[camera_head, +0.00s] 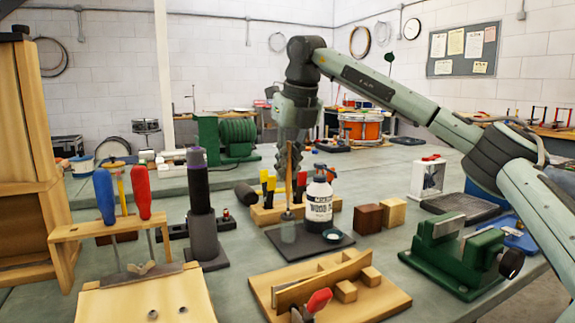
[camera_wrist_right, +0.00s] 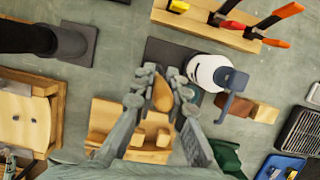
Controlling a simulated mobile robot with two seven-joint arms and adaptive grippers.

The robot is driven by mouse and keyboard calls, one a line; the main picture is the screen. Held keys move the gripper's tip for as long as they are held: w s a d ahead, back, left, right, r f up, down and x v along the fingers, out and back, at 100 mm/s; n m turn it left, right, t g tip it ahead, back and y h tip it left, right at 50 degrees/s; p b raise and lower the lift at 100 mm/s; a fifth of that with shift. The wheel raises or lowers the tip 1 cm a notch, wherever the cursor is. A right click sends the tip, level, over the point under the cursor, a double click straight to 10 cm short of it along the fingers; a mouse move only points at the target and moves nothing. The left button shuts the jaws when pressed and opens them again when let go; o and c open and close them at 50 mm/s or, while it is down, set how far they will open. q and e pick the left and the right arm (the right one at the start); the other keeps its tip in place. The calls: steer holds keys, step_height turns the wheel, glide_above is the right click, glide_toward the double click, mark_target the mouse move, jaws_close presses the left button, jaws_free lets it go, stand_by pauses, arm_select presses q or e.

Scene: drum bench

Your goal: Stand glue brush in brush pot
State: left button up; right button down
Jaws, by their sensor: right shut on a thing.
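My right gripper (camera_head: 290,142) points down over the bench and is shut on the glue brush (camera_head: 289,182). The brush hangs about upright, with its dark bristle end low. In the right wrist view its wooden handle (camera_wrist_right: 162,95) shows between the fingertips. The white glue bottle (camera_head: 319,203) stands just right of the brush. My left gripper is not in view.
A wooden rack (camera_head: 265,215) with colored-handled tools stands behind the mat. A wooden jig board (camera_head: 385,303) lies in front. Two small wood blocks (camera_head: 367,218) are to the right. A dark cylinder on a base (camera_head: 201,225) stands left. A green vise (camera_head: 460,260) is front right.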

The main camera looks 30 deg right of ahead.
mark_target(288, 188)
steer(key=shift+f+b, duration=1.5)
steer(key=shift+f, duration=1.2)
steer(key=c, duration=1.5)
jaws_free()
steer(key=shift+o, duration=0.2)
steer(key=v, duration=1.2)
